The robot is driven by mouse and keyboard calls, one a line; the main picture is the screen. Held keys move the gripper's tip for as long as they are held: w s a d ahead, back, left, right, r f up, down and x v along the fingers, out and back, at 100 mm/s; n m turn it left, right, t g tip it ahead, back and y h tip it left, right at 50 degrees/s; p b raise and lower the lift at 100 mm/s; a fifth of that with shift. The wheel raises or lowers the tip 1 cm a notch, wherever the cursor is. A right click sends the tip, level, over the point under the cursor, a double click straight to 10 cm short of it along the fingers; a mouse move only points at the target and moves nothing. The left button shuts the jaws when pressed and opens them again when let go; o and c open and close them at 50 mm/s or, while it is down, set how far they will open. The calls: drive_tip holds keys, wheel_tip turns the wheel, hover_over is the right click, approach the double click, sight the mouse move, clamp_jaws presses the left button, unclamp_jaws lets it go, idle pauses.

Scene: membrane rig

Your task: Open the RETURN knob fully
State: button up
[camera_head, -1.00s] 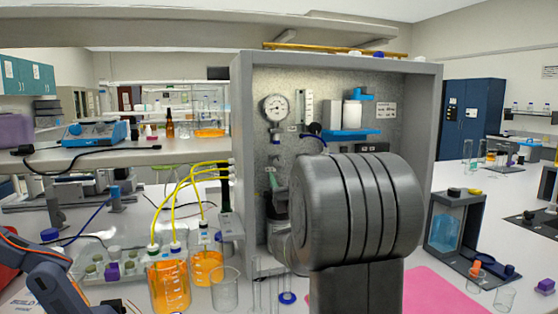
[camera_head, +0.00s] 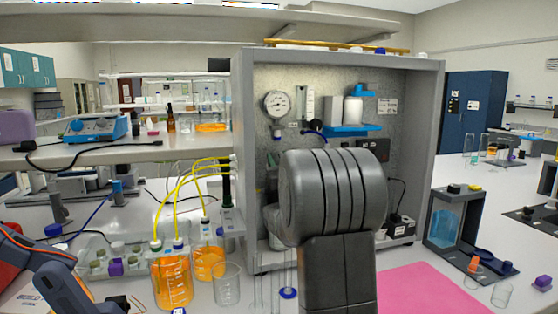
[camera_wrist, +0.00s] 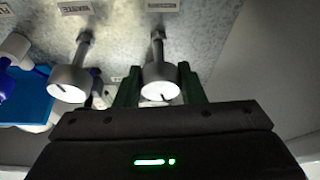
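In the wrist view a round grey knob (camera_wrist: 161,83) with a dark line on its face stands out from the metal panel. A small label (camera_wrist: 162,5) lies above it, upside down and too blurred to read surely. My gripper (camera_wrist: 159,86) is open, its two dark green fingers on either side of this knob, with a gap showing on each side. I cannot tell whether the fingertips reach past the knob's face. A second grey knob (camera_wrist: 69,83), under a label that seems to read WASTE, is to the left. In the head view my arm hides the gripper and knobs.
The grey rig cabinet (camera_head: 440,110) surrounds the panel, with a pressure gauge (camera_head: 277,104) and blue shelf (camera_head: 352,130) above. A blue part (camera_wrist: 25,97) lies left in the wrist view. Orange-filled bottles (camera_head: 173,281) with yellow tubes and a glass beaker (camera_head: 227,284) stand front left.

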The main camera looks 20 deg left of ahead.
drive_tip(key=shift+c, duration=0.7)
